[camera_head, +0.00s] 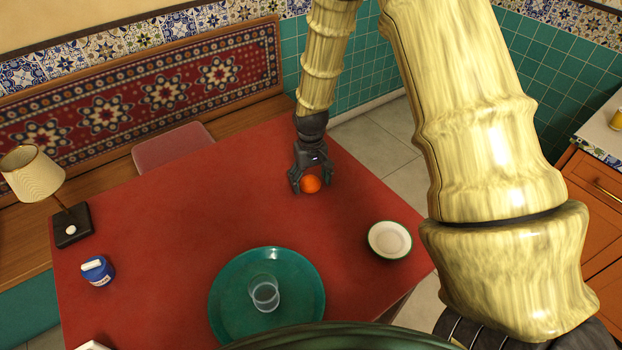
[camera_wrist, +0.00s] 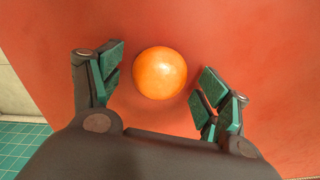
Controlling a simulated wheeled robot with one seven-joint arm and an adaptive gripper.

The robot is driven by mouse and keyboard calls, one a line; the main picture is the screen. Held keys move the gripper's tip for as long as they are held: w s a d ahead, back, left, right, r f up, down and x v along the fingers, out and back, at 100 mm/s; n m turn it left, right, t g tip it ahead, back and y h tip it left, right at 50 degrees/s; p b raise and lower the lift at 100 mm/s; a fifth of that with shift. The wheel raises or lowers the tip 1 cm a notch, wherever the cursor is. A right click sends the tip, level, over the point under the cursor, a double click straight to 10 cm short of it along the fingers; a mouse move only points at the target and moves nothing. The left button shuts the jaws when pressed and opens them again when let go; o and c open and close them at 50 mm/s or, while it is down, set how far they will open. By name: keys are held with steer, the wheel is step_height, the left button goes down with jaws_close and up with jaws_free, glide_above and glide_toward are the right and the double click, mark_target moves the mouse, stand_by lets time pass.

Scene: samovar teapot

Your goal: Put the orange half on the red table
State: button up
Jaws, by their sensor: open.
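The orange half (camera_head: 311,184) rests on the red table (camera_head: 180,230) near its far right edge, with its rounded orange side showing. In the wrist view the orange half (camera_wrist: 160,73) lies between and slightly beyond the fingertips, with a gap on each side. My gripper (camera_head: 305,183) is open at the orange half, its green-padded fingers (camera_wrist: 160,82) spread on both sides and not visibly touching it. The cut face is not visible. The red table (camera_wrist: 255,50) fills most of the background in the wrist view.
A green tray (camera_head: 225,300) with a clear glass (camera_head: 264,293) stands on the near part of the table. A white bowl (camera_head: 390,240) is to the right, a blue jar (camera_head: 97,271) and a lamp (camera_head: 35,175) to the left. The table's middle is clear.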

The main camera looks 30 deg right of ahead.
mark_target(311, 179)
steer(key=shift+r, duration=0.1)
step_height(311, 179, up, 12)
steer(key=b, duration=0.1)
stand_by(0.7)
steer(key=shift+r, duration=0.15)
